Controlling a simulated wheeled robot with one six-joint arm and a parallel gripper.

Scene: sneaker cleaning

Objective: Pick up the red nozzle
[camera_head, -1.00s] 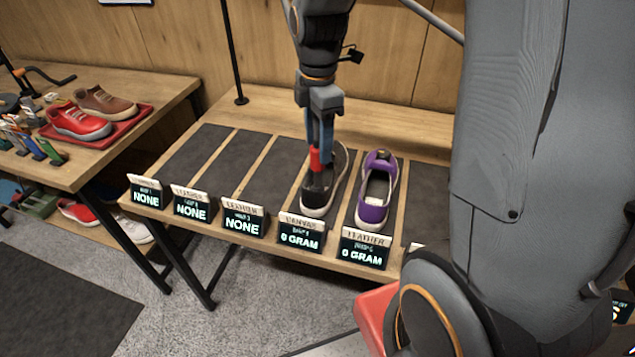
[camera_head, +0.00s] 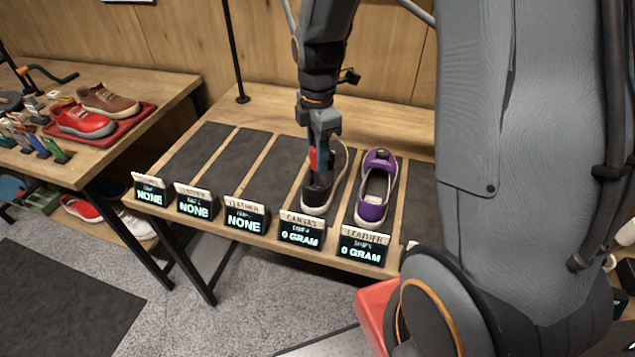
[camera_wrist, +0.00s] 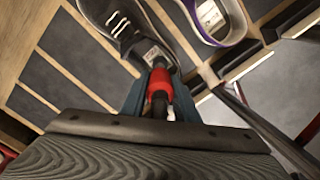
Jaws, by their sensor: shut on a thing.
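The red nozzle (camera_head: 313,158) is between the fingers of my gripper (camera_head: 319,165), which is shut on it. In the wrist view the red nozzle (camera_wrist: 160,88) shows in the middle, with a dark part at its near end and blue-grey gripper fingers beside it. My gripper points down over the black canvas shoe (camera_head: 318,192) on the rack. The nozzle's far end overlaps the shoe in both views, and I cannot tell whether they touch.
A purple shoe (camera_head: 375,188) stands right of the black shoe, behind a label sign (camera_head: 364,246). Several dark rack slots to the left are empty. A side table (camera_head: 120,150) at left holds a red tray (camera_head: 148,109) with red and brown shoes.

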